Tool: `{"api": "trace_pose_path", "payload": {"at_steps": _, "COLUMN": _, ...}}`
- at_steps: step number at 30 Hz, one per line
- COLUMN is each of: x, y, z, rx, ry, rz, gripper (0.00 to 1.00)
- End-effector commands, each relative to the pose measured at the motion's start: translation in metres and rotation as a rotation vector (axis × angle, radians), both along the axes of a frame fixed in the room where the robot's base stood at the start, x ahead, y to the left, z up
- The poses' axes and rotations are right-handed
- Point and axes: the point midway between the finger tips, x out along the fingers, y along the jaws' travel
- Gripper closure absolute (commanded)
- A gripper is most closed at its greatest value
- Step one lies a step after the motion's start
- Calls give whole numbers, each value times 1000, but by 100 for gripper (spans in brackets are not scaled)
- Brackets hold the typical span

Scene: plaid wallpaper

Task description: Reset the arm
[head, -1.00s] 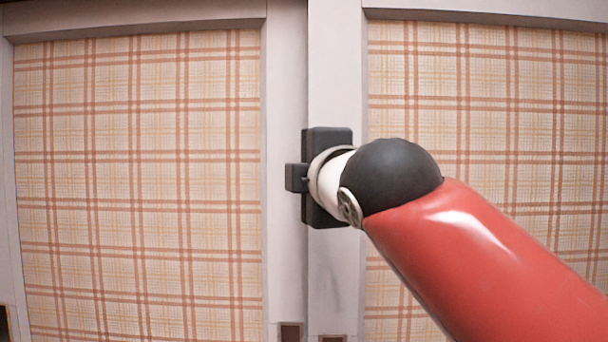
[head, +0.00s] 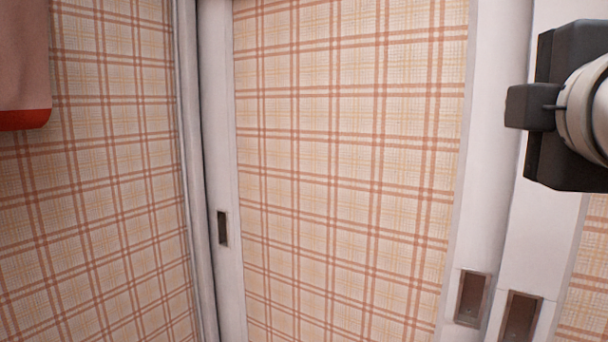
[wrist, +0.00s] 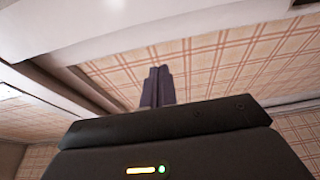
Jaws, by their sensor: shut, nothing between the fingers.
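My gripper (head: 530,107) is at the right edge of the head view, in front of the white frame between plaid panels. Its dark body and blocky fingers show, with a pale wrist behind it; the rest of the arm is outside the picture. In the wrist view my gripper's two dark fingers (wrist: 157,86) stand side by side, pressed together with nothing between them. They point toward a plaid surface and touch nothing that I can make out.
A plaid sliding panel (head: 345,150) in a white frame fills the middle. Recessed brown pulls (head: 472,298) sit low on the frames. A plaid wall (head: 110,200) meets it at the left corner. A pinkish, red-edged thing (head: 22,70) hangs at upper left.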

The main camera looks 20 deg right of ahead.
Motion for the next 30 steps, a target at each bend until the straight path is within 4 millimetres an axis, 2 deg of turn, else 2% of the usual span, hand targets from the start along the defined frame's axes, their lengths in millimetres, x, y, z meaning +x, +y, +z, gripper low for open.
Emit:
{"api": "trace_pose_path", "payload": {"at_steps": 5, "x": 10, "y": 5, "z": -10, "rx": 41, "ry": 10, "rz": 16, "gripper": 100}}
{"api": "trace_pose_path", "payload": {"at_steps": 8, "x": 34, "y": 19, "z": -41, "rx": 160, "ry": 38, "rz": 53, "gripper": 100}}
{"api": "trace_pose_path", "payload": {"at_steps": 11, "x": 66, "y": 43, "z": -94, "rx": 369, "ry": 90, "rz": 89, "gripper": 100}}
{"api": "trace_pose_path", "payload": {"at_steps": 15, "x": 97, "y": 83, "z": -190, "rx": 733, "ry": 192, "rz": 70, "gripper": 100}}
{"api": "trace_pose_path", "payload": {"at_steps": 18, "x": 102, "y": 111, "z": -260, "rx": 991, "ry": 268, "rz": -10, "gripper": 100}}
{"api": "trace_pose_path", "payload": {"at_steps": 21, "x": 96, "y": 136, "z": -321, "rx": 1215, "ry": 329, "rz": -129, "gripper": 100}}
{"api": "trace_pose_path", "payload": {"at_steps": 25, "x": 80, "y": 158, "z": -377, "rx": 1417, "ry": 382, "rz": -290, "gripper": 100}}
{"api": "trace_pose_path", "payload": {"at_steps": 27, "x": 73, "y": 165, "z": -395, "rx": 1481, "ry": 395, "rz": -353, "gripper": 100}}
{"api": "trace_pose_path", "payload": {"at_steps": 30, "x": 68, "y": 170, "z": -407, "rx": 1527, "ry": 402, "rz": -401, "gripper": 100}}
